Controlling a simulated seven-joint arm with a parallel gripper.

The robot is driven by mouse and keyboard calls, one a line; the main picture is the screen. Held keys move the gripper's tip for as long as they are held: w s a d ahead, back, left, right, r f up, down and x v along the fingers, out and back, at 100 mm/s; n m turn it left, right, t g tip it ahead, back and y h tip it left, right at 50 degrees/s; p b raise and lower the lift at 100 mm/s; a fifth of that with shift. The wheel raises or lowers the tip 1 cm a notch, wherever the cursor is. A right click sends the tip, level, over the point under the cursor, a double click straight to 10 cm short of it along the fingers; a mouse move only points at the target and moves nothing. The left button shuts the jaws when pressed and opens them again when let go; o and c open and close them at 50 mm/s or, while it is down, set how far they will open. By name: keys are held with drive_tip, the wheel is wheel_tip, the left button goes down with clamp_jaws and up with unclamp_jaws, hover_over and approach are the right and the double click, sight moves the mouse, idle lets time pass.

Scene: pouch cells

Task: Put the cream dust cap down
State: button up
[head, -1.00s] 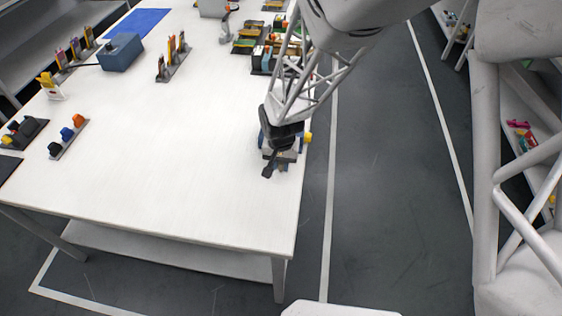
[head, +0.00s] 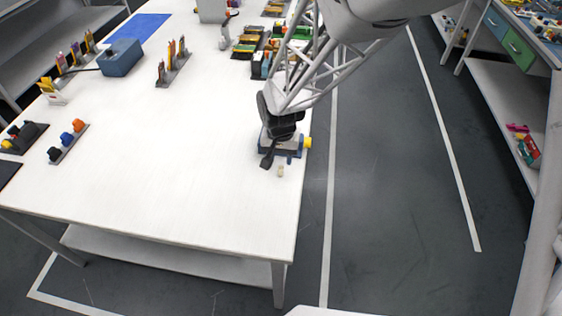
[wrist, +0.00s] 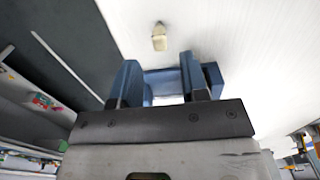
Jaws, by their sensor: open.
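The cream dust cap (wrist: 159,37) lies on the white table, beyond my fingertips in the wrist view. In the head view the cap (head: 281,171) is a small pale piece just in front of my gripper (head: 277,158), near the table's right edge. In the wrist view my gripper (wrist: 158,72) has its two blue fingers apart, and the cap is clear of both. A blue piece shows between and beside the fingers; its full shape is hidden.
A blue-grey device with a yellow knob (head: 308,142) sits beside my gripper at the table edge. A holder with black, blue and orange pieces (head: 67,142) stands at left. The white table's (head: 180,185) front middle is clear. Dark floor lies to the right.

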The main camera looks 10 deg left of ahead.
sight(281, 167)
wheel_tip(281, 167, up, 7)
idle(0.4)
drive_tip(key=shift+d, duration=0.1)
idle(0.6)
drive_tip(key=s+d+r+t, duration=0.1)
drive_tip(key=s+d+r, duration=0.2)
drive_tip(key=d+r, duration=0.4)
drive_tip(key=s+d+r, duration=0.4)
drive_tip(key=d+r, duration=0.1)
drive_tip(key=d, duration=0.4)
drive_tip(key=s+d+r+t, duration=0.1)
drive_tip(key=s+d+r, duration=0.4)
drive_tip(key=s+d, duration=0.6)
drive_tip(key=shift+s+r+t, duration=0.2)
drive_tip(key=shift+s+t, duration=0.1)
drive_tip(key=shift+s, duration=0.2)
